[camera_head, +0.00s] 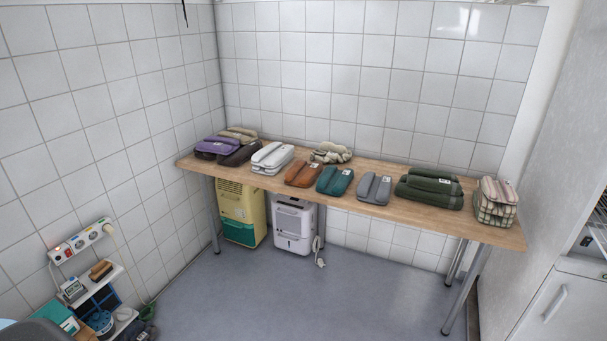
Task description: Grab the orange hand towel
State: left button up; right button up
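The orange hand towel (303,174) is a small folded, rust-orange bundle with a pale tag. It lies on the wooden table (345,192) against the tiled wall, left of the table's middle. A white folded towel (272,158) lies to its left and a teal one (335,181) close to its right. A patterned cream towel (331,152) lies behind it. Neither of my grippers shows in the head view.
Further right on the table lie a grey towel (374,188), dark green towels (429,188) and a checked towel (495,203). Purple and dark towels (215,147) lie at the left end. Yellow (242,208) and white (292,225) appliances stand underneath. The floor in front is clear.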

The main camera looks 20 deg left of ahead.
aim_at(302, 173)
jog(key=i+j, duration=0.25)
jog(key=i+j+z, duration=0.15)
jog(key=i+j, duration=0.15)
jog(key=j, duration=0.15)
jog(key=i+j, duration=0.2)
jog(key=j, duration=0.2)
jog(key=i+j+z, duration=0.1)
jog(key=i+j, duration=0.15)
jog(key=j, duration=0.15)
jog(key=i+j+z, duration=0.1)
jog(key=i+j, duration=0.15)
jog(key=j, duration=0.15)
jog(key=i+j, duration=0.2)
jog(key=j, duration=0.2)
jog(key=i+j+z, duration=0.1)
jog(key=i+j, duration=0.15)
jog(key=j, duration=0.15)
jog(key=i+j+z, duration=0.1)
jog(key=j, duration=0.35)
jog(key=i, duration=0.1)
